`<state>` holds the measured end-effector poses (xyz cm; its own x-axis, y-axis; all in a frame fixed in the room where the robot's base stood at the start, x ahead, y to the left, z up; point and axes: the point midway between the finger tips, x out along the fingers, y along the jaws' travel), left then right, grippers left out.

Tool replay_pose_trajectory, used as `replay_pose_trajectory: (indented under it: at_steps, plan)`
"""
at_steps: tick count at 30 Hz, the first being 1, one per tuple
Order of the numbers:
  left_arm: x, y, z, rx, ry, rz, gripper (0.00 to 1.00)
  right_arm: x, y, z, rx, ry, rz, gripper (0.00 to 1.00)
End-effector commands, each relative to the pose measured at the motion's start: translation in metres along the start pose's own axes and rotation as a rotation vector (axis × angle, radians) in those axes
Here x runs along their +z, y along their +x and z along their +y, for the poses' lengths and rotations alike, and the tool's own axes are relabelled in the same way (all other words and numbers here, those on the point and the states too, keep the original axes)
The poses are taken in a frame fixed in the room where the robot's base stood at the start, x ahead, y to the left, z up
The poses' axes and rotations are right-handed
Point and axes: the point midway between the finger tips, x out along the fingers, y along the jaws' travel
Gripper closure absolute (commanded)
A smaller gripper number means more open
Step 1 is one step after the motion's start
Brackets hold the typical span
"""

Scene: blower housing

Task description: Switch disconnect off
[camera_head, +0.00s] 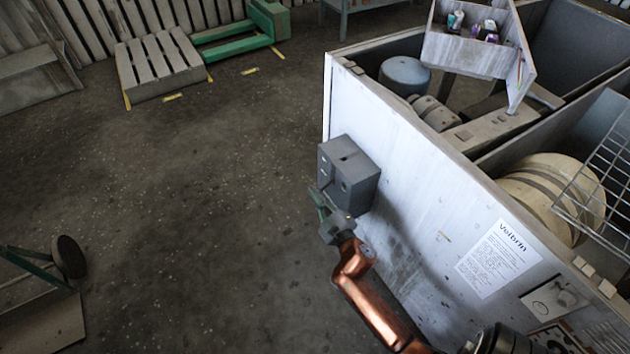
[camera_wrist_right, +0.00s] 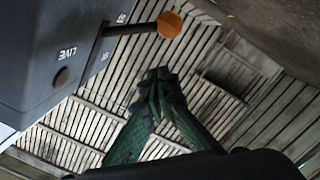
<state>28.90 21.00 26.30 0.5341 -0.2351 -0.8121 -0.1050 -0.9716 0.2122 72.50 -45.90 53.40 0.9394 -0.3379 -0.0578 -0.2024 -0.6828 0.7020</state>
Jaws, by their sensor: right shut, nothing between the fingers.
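The disconnect is a dark grey box (camera_head: 352,172) on the side wall of the white blower housing (camera_head: 400,150). In the right wrist view the box (camera_wrist_right: 50,50) fills the upper left, with a small indicator and the word LIVE on its face. A black lever with an orange knob (camera_wrist_right: 170,25) sticks out from it to the right, beside small markings. My right gripper (camera_head: 318,195) is close beside the box's lower left side. Its green fingers (camera_wrist_right: 158,80) are shut and empty, apart from the knob in the wrist view. My left gripper is not in view.
The open-topped housing holds a blue-grey motor (camera_head: 405,75) and a large cream drum (camera_head: 550,195). A paper notice (camera_head: 498,258) is on its wall. A pallet (camera_head: 158,65) and a cart (camera_head: 40,290) stand away to the left. The floor between is clear.

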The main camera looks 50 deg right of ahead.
Motion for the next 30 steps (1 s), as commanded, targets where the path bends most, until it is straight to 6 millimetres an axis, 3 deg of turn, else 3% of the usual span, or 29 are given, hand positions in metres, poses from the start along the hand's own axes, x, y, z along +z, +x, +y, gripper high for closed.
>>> replay_pose_trajectory:
  at_steps: [3,10,30]
  plan:
    - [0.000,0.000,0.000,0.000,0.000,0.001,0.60,-0.019,-0.001,0.017,0.002,-0.004,0.008,1.00]
    - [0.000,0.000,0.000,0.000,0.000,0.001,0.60,-0.039,-0.003,0.034,0.001,0.000,0.009,1.00]
    - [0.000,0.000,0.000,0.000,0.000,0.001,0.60,-0.042,-0.003,0.037,0.000,0.001,0.008,1.00]
